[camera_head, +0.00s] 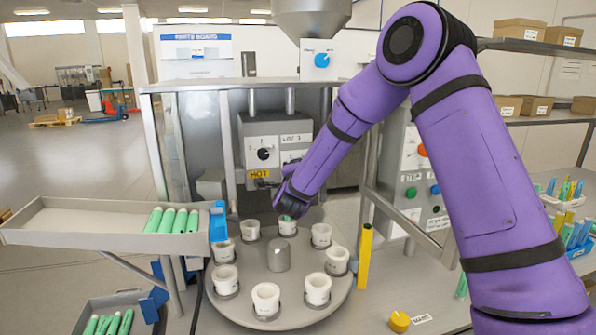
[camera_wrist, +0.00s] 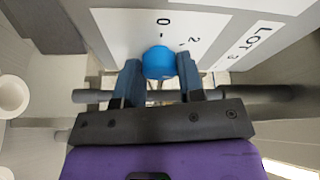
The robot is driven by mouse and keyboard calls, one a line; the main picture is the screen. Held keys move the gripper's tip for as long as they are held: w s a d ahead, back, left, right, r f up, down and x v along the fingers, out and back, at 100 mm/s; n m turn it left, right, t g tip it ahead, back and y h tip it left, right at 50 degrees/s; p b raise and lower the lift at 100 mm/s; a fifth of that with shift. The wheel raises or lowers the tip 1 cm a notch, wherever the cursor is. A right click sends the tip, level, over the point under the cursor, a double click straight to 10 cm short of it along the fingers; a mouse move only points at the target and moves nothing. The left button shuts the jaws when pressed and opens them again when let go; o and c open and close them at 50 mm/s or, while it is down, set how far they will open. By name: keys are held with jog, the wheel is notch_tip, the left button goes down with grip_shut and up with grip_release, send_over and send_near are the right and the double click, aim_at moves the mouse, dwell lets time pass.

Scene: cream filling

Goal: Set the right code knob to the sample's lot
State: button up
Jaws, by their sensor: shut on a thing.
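My gripper (camera_wrist: 160,72) is shut on a blue knob (camera_wrist: 159,62), one finger on each side. The knob sits on a white panel with the marks 0 and 2 beside it and a partly seen LOT label (camera_wrist: 252,42); its pointer cannot be made out. In the head view my gripper (camera_head: 287,205) is low in front of the grey machine box (camera_head: 252,135), and the held knob is hidden.
A round turntable (camera_head: 245,305) with several white cups (camera_head: 317,289) lies below my gripper. A tray (camera_head: 90,224) with green tubes (camera_head: 166,220) is at left. A yellow post (camera_head: 364,258) and a yellow knob (camera_head: 399,321) stand at right.

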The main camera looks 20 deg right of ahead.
jog(key=o, duration=0.9)
jog(key=shift+s, duration=0.1)
jog(key=v, duration=1)
jog(key=shift+s+a+f, duration=0.1)
jog(key=shift+s+a, duration=0.05)
jog(key=shift+s, duration=0.15)
